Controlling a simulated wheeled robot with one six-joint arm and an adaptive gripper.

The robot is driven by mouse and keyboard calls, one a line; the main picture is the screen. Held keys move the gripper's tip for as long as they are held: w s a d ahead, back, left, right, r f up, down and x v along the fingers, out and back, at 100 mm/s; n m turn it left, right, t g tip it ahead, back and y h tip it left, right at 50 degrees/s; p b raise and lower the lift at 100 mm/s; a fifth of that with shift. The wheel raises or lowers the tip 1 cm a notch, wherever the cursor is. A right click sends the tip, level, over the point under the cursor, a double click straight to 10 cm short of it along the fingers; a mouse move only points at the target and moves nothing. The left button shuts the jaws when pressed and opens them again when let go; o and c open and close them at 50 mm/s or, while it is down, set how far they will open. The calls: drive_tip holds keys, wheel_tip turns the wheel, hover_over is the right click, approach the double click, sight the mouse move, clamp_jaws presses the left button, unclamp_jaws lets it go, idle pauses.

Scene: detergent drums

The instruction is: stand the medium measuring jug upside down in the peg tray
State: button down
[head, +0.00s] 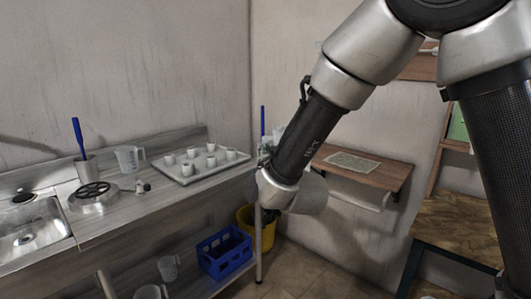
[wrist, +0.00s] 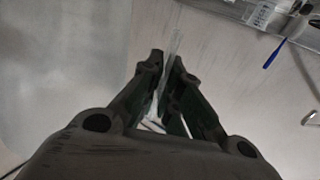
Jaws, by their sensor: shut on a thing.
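The peg tray (head: 188,178) lies on the steel counter, a shallow metal tray with several short white pegs standing in it. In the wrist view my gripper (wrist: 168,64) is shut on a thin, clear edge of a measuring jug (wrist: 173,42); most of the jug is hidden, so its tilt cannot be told. In the head view my arm hides the gripper, and a pale, clear patch beside the arm may be the held jug. Another clear measuring jug (head: 128,158) stands upright on the counter left of the tray.
A blue crate (head: 225,253) and clear jugs (head: 168,267) are on the shelf below. A yellow bucket (head: 245,217) stands beyond the counter's end.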

drive_tip(key=n, duration=0.2)
drive_tip(key=w+n, duration=0.1)
drive_tip(key=n, duration=0.1)
drive_tip(key=shift+a, duration=0.25)
drive_tip(key=shift+w+a+n, duration=0.15)
drive_tip(key=shift+w+n, duration=0.1)
drive_tip(key=shift+n, duration=1)
drive_tip(key=shift+w+a+n, duration=0.1)
drive_tip(key=shift+w+n, duration=0.1)
drive_tip(key=shift+n, duration=1.05)
drive_tip(key=n, duration=0.3)
drive_tip(key=w+n, duration=0.1)
drive_tip(key=n, duration=0.5)
drive_tip(key=shift+w+a, duration=0.4)
